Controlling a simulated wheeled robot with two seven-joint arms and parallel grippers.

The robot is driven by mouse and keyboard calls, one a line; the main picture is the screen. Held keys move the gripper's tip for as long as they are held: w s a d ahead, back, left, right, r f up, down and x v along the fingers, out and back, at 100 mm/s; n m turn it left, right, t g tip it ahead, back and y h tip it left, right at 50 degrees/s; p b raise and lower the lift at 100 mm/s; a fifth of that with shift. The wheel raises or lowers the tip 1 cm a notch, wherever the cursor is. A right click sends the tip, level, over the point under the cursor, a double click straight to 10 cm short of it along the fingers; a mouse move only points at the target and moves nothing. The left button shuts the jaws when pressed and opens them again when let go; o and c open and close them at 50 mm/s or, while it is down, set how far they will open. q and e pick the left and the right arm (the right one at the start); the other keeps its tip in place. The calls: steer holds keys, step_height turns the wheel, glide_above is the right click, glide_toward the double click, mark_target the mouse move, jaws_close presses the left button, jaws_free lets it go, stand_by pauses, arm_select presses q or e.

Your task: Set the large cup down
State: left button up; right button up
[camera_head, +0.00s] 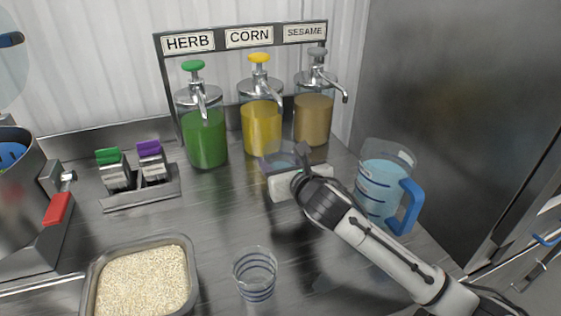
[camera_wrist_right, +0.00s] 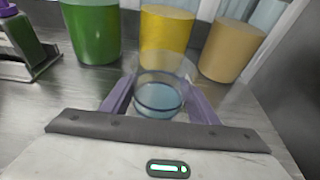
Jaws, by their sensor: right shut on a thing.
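My right gripper (camera_head: 288,165) is shut on a clear cup (camera_head: 270,161) in front of the corn and sesame dispensers. I take the held cup to be the large cup. In the right wrist view the cup (camera_wrist_right: 160,97) stands between the two purple fingers (camera_wrist_right: 159,100), about upright, with pale blue liquid in it. I cannot tell whether its base touches the counter. The gripper hides part of it in the head view. A second clear cup (camera_head: 255,275) with blue rings stands on the counter at the front. My left gripper is out of view.
The herb (camera_head: 207,138), corn (camera_head: 262,128) and sesame (camera_head: 313,120) dispensers stand close behind the cup. A blue-handled pitcher (camera_head: 382,180) of water is to the right. A rice pan (camera_head: 190,275) is front left. The counter (camera_head: 215,215) is bare in the middle.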

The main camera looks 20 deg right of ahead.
steer(key=o, duration=1.1)
steer(key=shift+f, duration=0.1)
steer(key=shift+s+r, duration=0.2)
steer(key=v, duration=1.1)
steer(key=shift+s+r, duration=0.1)
steer(key=shift+s, duration=0.2)
